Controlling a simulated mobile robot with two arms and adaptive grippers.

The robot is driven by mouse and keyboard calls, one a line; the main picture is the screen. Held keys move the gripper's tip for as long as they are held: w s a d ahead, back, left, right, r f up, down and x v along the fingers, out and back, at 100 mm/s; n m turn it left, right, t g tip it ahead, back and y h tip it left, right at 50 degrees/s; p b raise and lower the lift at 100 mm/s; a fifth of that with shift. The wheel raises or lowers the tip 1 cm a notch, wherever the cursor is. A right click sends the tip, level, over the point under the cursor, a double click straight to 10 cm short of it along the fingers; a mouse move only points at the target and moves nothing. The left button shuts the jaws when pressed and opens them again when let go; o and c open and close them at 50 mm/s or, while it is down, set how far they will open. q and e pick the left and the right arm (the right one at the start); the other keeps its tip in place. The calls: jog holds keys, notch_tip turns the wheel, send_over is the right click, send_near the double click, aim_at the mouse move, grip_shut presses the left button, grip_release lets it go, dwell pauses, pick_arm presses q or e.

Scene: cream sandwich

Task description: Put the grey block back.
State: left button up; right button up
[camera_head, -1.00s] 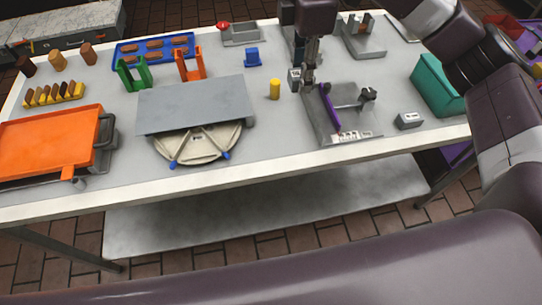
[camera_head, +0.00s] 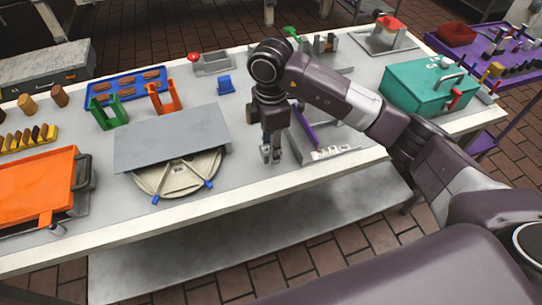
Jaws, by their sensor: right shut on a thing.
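My right gripper (camera_head: 270,155) points down over the front part of the grey table, just right of the round cream board (camera_head: 178,180). It is shut on a small grey block (camera_head: 266,152), of which only a little shows between the fingers. The block appears near or above the table top; I cannot tell whether it touches. A grey tray-like fixture with a purple bar (camera_head: 305,127) stands just right of the gripper, partly hidden by my arm. My left gripper is not in view.
A grey plate (camera_head: 172,137) lies over the cream board. An orange griddle (camera_head: 35,190) is at the left. Green (camera_head: 108,112) and orange (camera_head: 163,101) racks and a blue tray (camera_head: 128,85) stand behind. A teal box (camera_head: 430,87) is at the right. A table strip near the front edge is bare.

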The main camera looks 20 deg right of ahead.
notch_tip(320, 180, down, 4)
jog(key=shift+s+a+r+p, duration=0.1)
jog(key=shift+r+p, duration=0.1)
jog(key=shift+p, duration=0.15)
jog(key=shift+f, duration=0.4)
jog(key=o, duration=1.1)
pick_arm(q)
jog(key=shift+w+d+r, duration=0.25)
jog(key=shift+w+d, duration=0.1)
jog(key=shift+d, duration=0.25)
pick_arm(e)
jog(key=shift+o, duration=0.2)
